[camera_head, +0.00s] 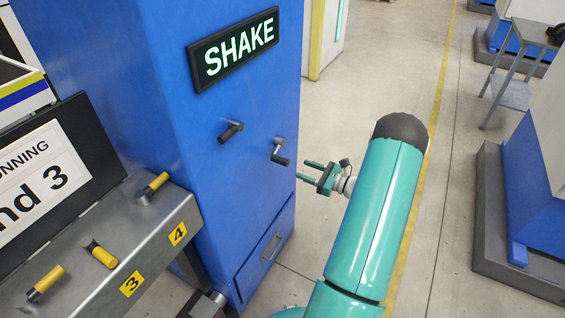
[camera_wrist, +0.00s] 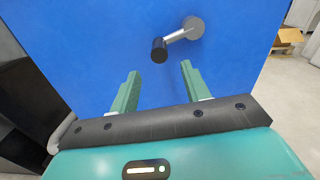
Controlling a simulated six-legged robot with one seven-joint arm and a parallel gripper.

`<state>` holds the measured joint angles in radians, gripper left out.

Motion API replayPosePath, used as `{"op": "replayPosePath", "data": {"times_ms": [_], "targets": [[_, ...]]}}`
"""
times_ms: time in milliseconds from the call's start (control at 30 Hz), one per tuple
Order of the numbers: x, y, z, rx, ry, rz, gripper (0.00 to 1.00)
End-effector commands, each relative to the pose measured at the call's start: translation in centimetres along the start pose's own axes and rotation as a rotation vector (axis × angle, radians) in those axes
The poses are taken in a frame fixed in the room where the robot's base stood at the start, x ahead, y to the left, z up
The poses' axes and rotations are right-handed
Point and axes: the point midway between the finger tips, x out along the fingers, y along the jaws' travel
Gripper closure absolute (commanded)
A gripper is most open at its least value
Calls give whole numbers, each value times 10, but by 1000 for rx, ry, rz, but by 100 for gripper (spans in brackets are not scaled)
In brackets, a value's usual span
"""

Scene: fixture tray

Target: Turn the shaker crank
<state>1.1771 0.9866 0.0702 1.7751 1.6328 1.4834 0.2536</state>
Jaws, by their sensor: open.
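A blue cabinet (camera_head: 165,75) carries a lit SHAKE sign (camera_head: 234,48). Below the sign are two small cranks with dark handles, a left crank (camera_head: 230,132) and a right crank (camera_head: 280,156). My gripper (camera_head: 306,171) is open and empty, just right of the right crank and apart from it. In the wrist view, a crank (camera_wrist: 181,35) shows a silver arm, a round hub at upper right and a black handle (camera_wrist: 160,50) at lower left. The handle lies just beyond my open green fingers (camera_wrist: 158,68), roughly between their tips in the picture.
A grey metal bench (camera_head: 155,215) with several yellow-tipped levers and labels 3 and 4 stands at left, beside a dark-framed display (camera_head: 50,180). Open floor (camera_head: 370,65) lies right of the cabinet. A grey cart (camera_head: 515,75) and machine bases stand farther right.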

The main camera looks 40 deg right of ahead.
Motion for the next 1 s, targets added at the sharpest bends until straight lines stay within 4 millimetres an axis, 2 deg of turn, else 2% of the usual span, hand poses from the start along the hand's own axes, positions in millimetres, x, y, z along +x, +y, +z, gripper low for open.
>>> {"op": "replayPosePath", "data": {"times_ms": [200,467,633,867,1000], "targets": [[45,2,0,-1,-1,4,53],[87,2,0,-1,-1,2,53],[96,2,0,-1,1,0,53],[97,2,0,-1,0,0,53],[97,2,0,-1,0,0,77]]}}
